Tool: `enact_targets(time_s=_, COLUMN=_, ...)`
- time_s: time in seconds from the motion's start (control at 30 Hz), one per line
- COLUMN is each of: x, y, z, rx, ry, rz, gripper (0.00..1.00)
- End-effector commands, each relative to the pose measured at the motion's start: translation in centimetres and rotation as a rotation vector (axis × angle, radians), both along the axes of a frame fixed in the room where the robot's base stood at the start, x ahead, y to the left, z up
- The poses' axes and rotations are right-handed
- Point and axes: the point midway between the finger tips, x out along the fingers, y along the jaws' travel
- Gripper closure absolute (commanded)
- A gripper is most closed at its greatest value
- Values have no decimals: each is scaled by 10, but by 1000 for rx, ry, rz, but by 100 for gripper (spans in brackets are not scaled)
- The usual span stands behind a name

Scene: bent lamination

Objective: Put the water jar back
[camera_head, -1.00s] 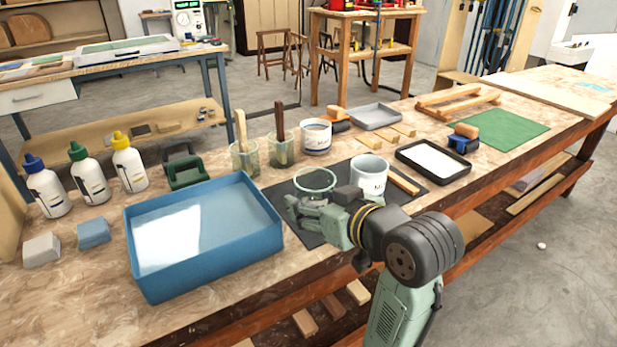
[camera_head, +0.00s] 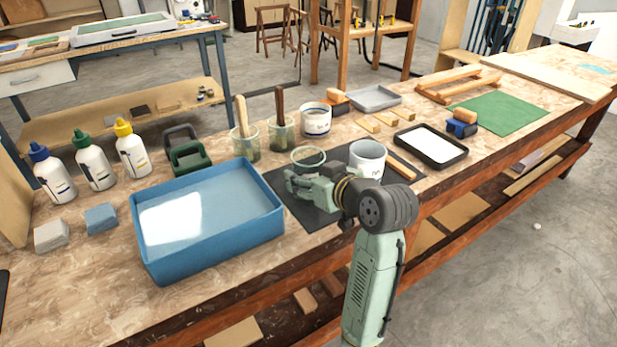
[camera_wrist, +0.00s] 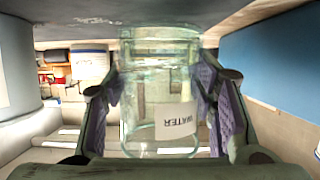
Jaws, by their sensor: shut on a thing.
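The water jar (camera_head: 308,157) is a clear glass jar. My gripper (camera_head: 302,183) is shut on it, with a finger on each side. In the wrist view the jar (camera_wrist: 160,95) fills the middle between the pads, and its white label reads WATER. In the head view its rim shows above my fingers, over the back part of the dark mat (camera_head: 315,213). My gripper hides the lower jar, so I cannot tell whether it touches the mat.
A white labelled cup (camera_head: 367,160) stands close right of my gripper. The blue tray (camera_head: 210,235) is close on the left. Two brush-holding jars (camera_head: 245,145) (camera_head: 281,135) and a white tub (camera_head: 316,120) stand behind. A black-rimmed tray (camera_head: 431,146) lies farther right.

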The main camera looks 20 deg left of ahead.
Motion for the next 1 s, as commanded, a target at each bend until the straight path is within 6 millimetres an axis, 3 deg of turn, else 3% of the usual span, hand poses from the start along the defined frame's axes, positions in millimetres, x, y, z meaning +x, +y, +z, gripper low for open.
enact_targets(time_s=0.5, x=0, y=0, z=-13, rx=1, ry=-2, rz=-1, gripper=86)
enact_targets(time_s=0.53, x=0, y=0, z=-13, rx=0, ry=-1, rz=0, gripper=48)
enact_targets(time_s=0.83, x=0, y=0, z=-13, rx=1, ry=-1, rz=0, gripper=28)
enact_targets(time_s=1.0, x=0, y=0, z=-13, rx=1, ry=-1, rz=0, gripper=28)
